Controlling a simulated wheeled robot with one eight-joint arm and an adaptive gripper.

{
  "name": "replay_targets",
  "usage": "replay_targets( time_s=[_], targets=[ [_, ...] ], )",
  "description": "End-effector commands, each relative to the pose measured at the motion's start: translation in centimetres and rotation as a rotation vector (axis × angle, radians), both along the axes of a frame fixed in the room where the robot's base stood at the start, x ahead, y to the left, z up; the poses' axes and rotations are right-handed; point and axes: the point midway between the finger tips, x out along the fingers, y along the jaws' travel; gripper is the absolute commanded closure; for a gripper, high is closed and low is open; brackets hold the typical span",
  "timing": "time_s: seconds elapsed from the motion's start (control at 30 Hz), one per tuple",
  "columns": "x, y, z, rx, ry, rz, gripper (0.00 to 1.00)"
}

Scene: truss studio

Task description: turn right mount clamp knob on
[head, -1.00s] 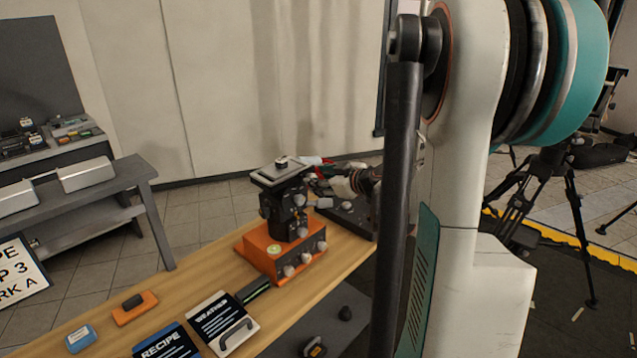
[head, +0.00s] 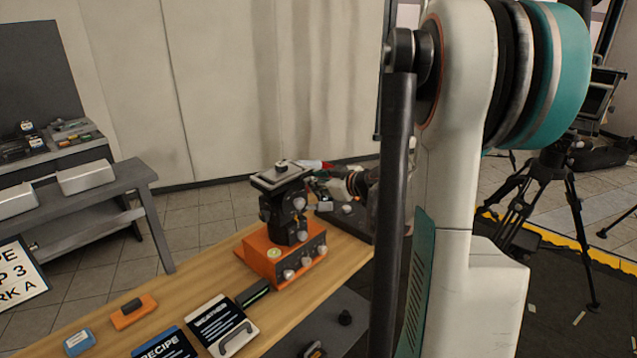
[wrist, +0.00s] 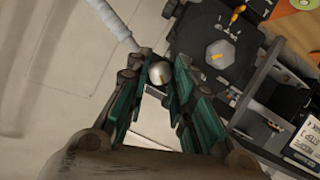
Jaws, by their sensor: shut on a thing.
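In the wrist view my gripper (wrist: 160,78) has its two green-padded fingers closed around a small silver round knob (wrist: 160,72) with a short orange mark. I take this to be the clamp knob. Next to it is a dark plate with a larger grey knob (wrist: 220,54), also with an orange mark, apart from the fingers. In the head view my gripper (head: 328,178) is at the far end of the table, above a dark base (head: 352,222). The knob it holds is hard to make out there.
An orange box (head: 272,262) with front knobs carries a black mount head (head: 284,205) just left of my gripper. Cards and small cases lie on the near part of the wooden table (head: 190,290). A grey bench (head: 95,190) stands at left, a black tripod (head: 553,185) at right.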

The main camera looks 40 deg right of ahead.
Motion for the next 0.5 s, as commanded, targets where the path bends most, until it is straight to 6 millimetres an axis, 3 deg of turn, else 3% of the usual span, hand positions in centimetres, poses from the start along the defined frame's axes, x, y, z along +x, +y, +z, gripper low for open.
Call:
replay_targets(
  time_s=[0.5],
  targets=[
    [-0.02,-0.47,-0.02,0.335,0.027,-0.001,1.00]
  ],
)
